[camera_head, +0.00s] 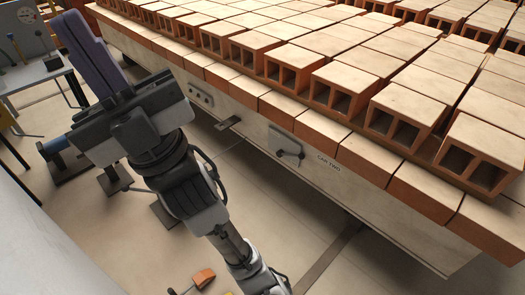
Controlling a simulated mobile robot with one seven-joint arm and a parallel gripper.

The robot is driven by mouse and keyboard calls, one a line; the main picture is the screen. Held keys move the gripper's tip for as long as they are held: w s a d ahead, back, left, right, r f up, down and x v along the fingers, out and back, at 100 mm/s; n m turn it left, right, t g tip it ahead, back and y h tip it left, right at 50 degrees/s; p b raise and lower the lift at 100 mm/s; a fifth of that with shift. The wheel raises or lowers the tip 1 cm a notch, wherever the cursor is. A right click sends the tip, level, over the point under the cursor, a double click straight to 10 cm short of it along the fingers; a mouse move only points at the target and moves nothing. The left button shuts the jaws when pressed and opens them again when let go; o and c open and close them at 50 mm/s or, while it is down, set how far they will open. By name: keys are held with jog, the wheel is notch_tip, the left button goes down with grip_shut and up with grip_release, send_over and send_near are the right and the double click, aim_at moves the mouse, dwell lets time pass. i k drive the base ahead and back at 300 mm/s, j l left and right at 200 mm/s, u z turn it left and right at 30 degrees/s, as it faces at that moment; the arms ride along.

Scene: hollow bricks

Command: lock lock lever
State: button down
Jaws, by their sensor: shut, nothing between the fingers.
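A dark lever (290,152) sits on a small plate on the pale side of the car, just left of the lettering "CAR TWO". It looks like the lock lever, but its exact handle position is hard to tell at this size. My gripper (75,22) is at the upper left, with its long dark purple fingers together and empty, pointing up and left. It is well apart from the lever, to the left of it. My arm rises from the bottom middle of the view.
The car (400,222) carries rows of hollow bricks (343,88) overhanging its side. A small panel (200,95) and a dark slotted fitting (228,122) are left of the lever. A grey workbench (35,72) stands at far left. Open floor (290,225) lies before the car.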

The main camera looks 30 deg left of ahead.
aim_at(280, 153)
jog(key=i+u, duration=0.55)
jog(key=u, duration=0.15)
jog(key=i+l+u, duration=0.1)
jog(key=i+u, duration=0.25)
jog(key=k, duration=0.05)
